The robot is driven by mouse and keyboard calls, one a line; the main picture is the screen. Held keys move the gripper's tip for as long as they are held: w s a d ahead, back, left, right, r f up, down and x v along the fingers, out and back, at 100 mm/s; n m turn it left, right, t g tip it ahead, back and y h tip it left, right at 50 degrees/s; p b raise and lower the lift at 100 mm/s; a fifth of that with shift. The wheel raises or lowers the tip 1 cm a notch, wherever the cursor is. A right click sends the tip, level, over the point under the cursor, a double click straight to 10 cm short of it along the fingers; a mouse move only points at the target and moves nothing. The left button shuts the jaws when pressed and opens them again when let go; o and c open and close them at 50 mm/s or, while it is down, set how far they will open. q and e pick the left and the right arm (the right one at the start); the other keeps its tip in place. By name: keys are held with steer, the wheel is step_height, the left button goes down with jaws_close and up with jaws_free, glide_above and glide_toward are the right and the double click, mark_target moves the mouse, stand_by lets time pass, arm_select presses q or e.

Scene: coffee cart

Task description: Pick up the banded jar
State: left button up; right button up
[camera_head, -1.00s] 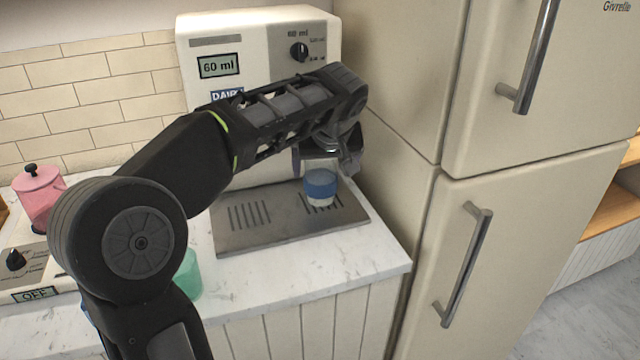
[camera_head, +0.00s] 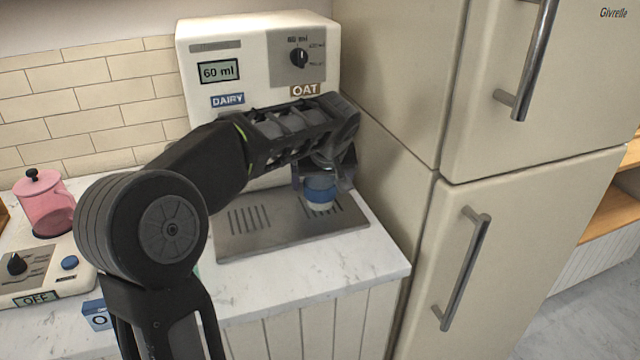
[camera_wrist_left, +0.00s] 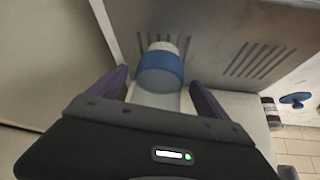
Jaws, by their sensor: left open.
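The banded jar (camera_head: 320,190), pale with a wide blue band, stands upright on the right part of the metal drip tray (camera_head: 262,241), under the OAT side of the dispenser. My left gripper (camera_head: 323,178) is open and low at the jar, its lower part just behind and above it. In the left wrist view the jar (camera_wrist_left: 160,72) lies between the two purple fingers (camera_wrist_left: 160,100), with a gap visible on each side. Whether a finger touches it I cannot tell. My right gripper is not in view.
The white dispenser (camera_head: 205,95) with a 60 ml display rises behind my arm. The fridge (camera_head: 400,190) stands close on the right. A small blue box (camera_head: 97,314) is at the counter front.

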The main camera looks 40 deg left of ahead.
arm_select(q)
steer(key=shift+x, duration=1.2)
steer(key=shift+c, duration=0.2)
steer(key=shift+r, duration=0.1)
jaws_close()
